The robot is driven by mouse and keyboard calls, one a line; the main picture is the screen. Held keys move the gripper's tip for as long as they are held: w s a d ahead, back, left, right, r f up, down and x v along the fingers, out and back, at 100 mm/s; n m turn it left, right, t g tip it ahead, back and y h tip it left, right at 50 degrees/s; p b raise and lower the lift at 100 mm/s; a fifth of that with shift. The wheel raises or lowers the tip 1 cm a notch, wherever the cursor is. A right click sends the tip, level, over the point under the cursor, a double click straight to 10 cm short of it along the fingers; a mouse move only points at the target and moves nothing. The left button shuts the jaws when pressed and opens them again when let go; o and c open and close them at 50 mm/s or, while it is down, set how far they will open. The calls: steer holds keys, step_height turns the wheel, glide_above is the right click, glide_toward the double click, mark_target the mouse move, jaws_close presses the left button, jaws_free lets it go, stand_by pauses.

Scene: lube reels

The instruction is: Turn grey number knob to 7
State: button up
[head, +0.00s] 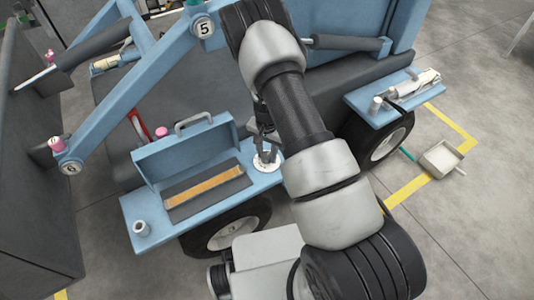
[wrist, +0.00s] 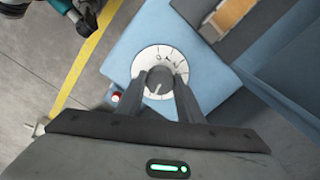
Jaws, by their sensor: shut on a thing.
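The grey number knob (wrist: 160,80) sits at the centre of a white round dial (wrist: 148,64) on a blue shelf. My gripper (wrist: 161,84) is shut on the knob, with one finger on each side of it. The dial carries dark marks and figures around its rim; they are too small to read surely, and the fingers hide its lower part. A pale line shows on the knob's face, pointing down in the wrist view. In the head view my gripper (head: 266,150) is above the white dial (head: 267,161), at the right end of the shelf, partly behind my arm.
The blue shelf (head: 128,207) also bears an open blue toolbox (head: 186,150) with an orange-brown strip (head: 203,185), and a small grey cup (head: 141,229). A wheel (head: 228,232) is below. A second blue shelf (head: 378,125) is at right. A dustpan (head: 441,158) lies on the floor.

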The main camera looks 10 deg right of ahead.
mark_target(267, 155)
stand_by(0.3)
steer(key=o, duration=1.1)
steer(key=shift+c, duration=0.2)
step_height(267, 155, up, 18)
steer(key=p, duration=0.3)
steer(key=shift+f+p, duration=0.25)
steer(key=shift+p, duration=0.1)
